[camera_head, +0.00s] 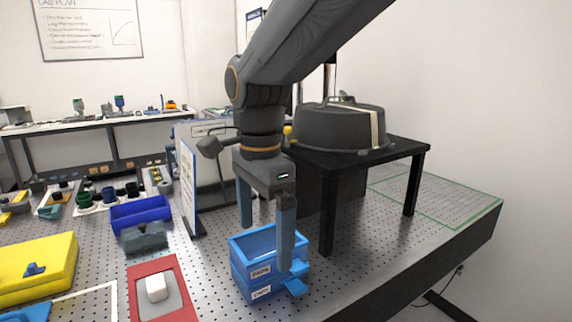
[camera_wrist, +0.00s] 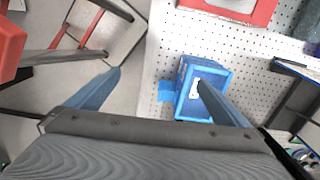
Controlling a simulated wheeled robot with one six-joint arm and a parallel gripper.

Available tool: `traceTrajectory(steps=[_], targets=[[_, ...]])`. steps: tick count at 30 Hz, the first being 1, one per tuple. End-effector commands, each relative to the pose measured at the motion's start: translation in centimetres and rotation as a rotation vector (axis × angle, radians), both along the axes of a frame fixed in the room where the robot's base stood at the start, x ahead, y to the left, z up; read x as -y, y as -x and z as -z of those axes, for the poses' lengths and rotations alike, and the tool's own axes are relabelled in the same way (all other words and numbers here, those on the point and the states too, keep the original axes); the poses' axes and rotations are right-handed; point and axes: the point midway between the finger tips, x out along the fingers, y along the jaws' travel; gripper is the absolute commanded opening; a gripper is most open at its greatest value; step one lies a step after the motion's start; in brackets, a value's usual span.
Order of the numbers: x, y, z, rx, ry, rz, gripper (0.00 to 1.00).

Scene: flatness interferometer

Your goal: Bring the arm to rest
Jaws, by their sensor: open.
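My gripper (camera_head: 265,247) hangs from my arm, fingers pointing down, at the stacked blue bins (camera_head: 241,283) on the perforated bench. Its two blue-grey fingers are spread apart with nothing between them. In the head view one finger overlaps the front of the bins; whether it touches them I cannot tell. The wrist view shows the open fingers (camera_wrist: 160,78), with the right one reaching over the blue bin (camera_wrist: 230,98). A small white item (camera_wrist: 195,89) shows in that bin, partly hidden by the finger.
A black stand (camera_head: 328,220) carrying a grey domed housing (camera_head: 325,126) is close behind and right of my gripper. An upright panel (camera_head: 189,187) stands left of it. A red-framed tray (camera_head: 134,283) with a white block (camera_head: 157,288) and a yellow case (camera_head: 50,262) are farther left.

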Motion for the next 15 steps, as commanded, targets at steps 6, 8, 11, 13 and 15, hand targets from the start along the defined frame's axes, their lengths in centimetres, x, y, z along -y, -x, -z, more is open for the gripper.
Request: traceTrajectory(steps=[6, 8, 11, 13, 15], targets=[[2.1, -0.8, 1.7, 0.015, -0.006, -0.077, 1.0], [2.8, -1.1, 2.2, 0.021, -0.008, -0.106, 1.0], [4.2, -1.5, 3.2, 0.034, -0.011, -0.163, 1.0], [5.5, -1.8, 4.1, 0.044, -0.012, -0.21, 1.0], [6.9, -2.1, 5.1, 0.057, -0.012, -0.265, 1.0]])
